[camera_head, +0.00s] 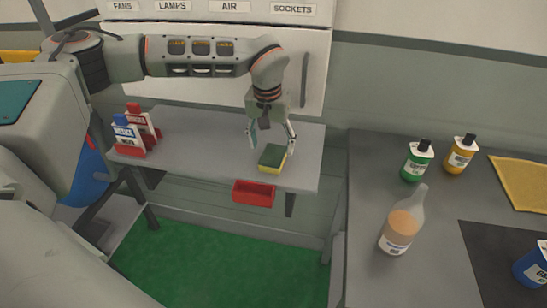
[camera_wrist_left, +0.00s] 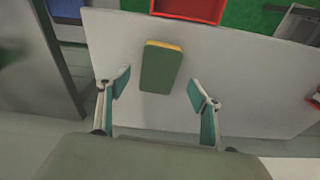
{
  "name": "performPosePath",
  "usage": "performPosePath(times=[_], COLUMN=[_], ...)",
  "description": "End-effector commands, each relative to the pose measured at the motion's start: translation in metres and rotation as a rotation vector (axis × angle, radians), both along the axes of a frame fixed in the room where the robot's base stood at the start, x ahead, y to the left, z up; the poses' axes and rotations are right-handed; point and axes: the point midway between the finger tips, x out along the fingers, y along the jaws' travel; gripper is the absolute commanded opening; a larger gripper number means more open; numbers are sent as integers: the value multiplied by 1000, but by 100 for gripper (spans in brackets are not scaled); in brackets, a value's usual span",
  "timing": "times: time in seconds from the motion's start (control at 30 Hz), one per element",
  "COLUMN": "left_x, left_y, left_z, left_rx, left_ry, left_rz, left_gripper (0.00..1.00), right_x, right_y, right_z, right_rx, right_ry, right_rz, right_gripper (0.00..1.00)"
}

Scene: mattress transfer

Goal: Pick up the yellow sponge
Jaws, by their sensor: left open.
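The yellow sponge (camera_head: 272,158) has a dark green top and lies flat on the grey shelf table (camera_head: 210,142), close to its front edge. In the left wrist view the sponge (camera_wrist_left: 161,67) shows its green face with a yellow edge. My left gripper (camera_head: 271,139) is open above the sponge, pointing down. In the left wrist view its two teal-padded fingers (camera_wrist_left: 158,87) are apart, one on each side of the sponge's line, and the sponge lies slightly beyond the tips. Nothing is between the fingers. My right gripper is not in view.
A red bin (camera_head: 253,193) hangs at the table's front edge. Red and blue labelled holders (camera_head: 129,137) stand at the table's left. On the right counter (camera_head: 370,165) are a green bottle (camera_head: 417,160), a yellow bottle (camera_head: 460,154) and a clear bottle (camera_head: 402,222). The table's middle is clear.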

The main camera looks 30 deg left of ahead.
Motion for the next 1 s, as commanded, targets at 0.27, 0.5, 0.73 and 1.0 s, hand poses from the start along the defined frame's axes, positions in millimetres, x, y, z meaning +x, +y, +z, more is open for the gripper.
performPosePath(times=[0.27, 0.5, 0.73, 1.0], left_x=[7, 8, 8, 7], left_y=[0, 0, 0, 0], left_z=[-33, -35, -35, -34], left_rx=[0, -1, -1, -1], left_ry=[2, 0, 1, 1], left_rz=[-1, 0, 0, 0], left_gripper=[65, 65, 37, 37], right_x=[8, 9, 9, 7], right_y=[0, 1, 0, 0], right_z=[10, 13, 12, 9], right_rx=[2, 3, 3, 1], right_ry=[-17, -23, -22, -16], right_rz=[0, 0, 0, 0], right_gripper=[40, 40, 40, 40])
